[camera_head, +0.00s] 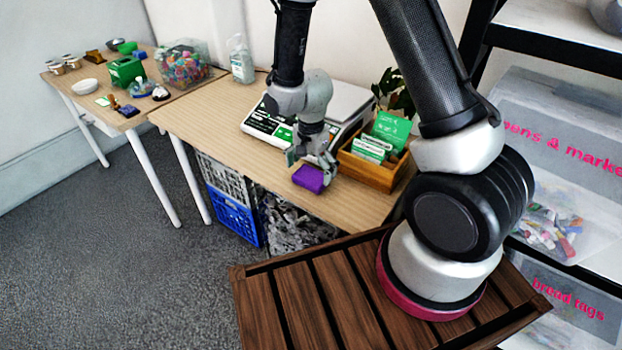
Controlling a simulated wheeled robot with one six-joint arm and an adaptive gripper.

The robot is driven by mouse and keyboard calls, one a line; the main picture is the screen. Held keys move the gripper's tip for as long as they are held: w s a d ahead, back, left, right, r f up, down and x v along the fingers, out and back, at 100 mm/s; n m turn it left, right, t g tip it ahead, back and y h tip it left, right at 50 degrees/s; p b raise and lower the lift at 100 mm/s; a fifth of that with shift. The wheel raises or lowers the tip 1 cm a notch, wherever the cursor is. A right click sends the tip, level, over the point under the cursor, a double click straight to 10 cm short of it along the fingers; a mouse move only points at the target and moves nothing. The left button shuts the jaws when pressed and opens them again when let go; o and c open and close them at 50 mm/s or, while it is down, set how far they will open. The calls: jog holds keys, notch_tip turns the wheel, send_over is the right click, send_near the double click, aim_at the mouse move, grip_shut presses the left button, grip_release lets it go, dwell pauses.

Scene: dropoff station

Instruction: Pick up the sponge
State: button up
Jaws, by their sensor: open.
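A purple sponge (308,178) lies on the wooden table (205,115) near its front edge. My gripper (312,165) is open and points down right at the sponge, with its fingers just behind and above it. From this view I cannot tell whether the fingers touch the sponge or stand around it. Part of the sponge's far side is hidden by the gripper.
A white scale (345,98) stands behind my gripper. A wooden box with green cards (372,170) is close on the right. Crates (232,215) sit under the table. The table's left part is clear.

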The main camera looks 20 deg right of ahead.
jog(key=shift+f, duration=0.7)
jog(key=c, duration=0.6)
jog(key=shift+c, duration=0.5)
jog(key=shift+r, duration=0.1)
